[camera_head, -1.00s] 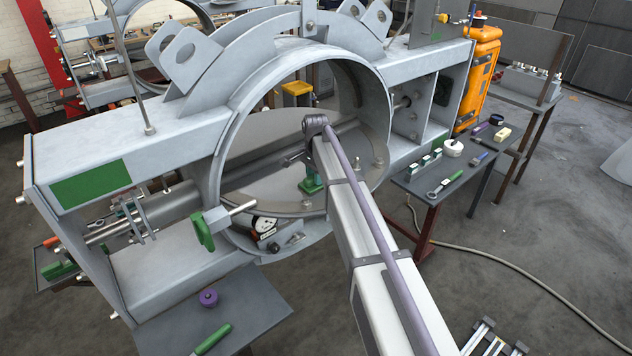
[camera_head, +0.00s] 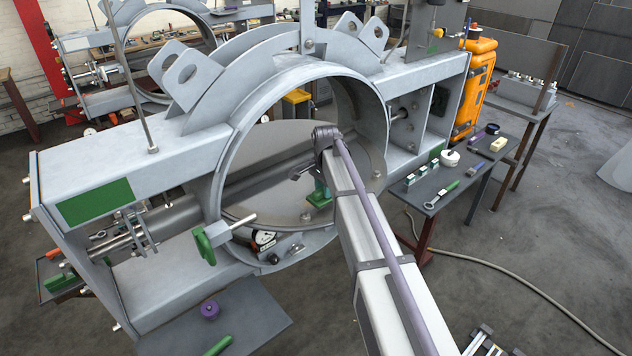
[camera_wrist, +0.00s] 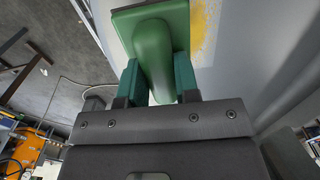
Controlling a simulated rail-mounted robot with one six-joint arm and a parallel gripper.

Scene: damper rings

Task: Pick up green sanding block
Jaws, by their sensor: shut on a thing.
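The green sanding block (camera_wrist: 178,18) shows at the top of the wrist view, a flat green pad with a rounded green handle. My gripper (camera_wrist: 158,78) has its two teal fingers shut on the handle, one on each side. The pad lies beside a yellow patch (camera_wrist: 203,30) on a pale grey surface; I cannot tell whether it touches that surface. In the head view my gripper (camera_head: 320,193) is small and partly hidden by my arm, inside the opening of the large grey ring (camera_head: 228,125).
A green-handled clamp (camera_head: 205,245) sits at the ring's lower left, beside a dial gauge (camera_head: 264,238). A side table (camera_head: 425,205) with tools stands at right. A purple round item (camera_head: 210,309) lies on the front plate.

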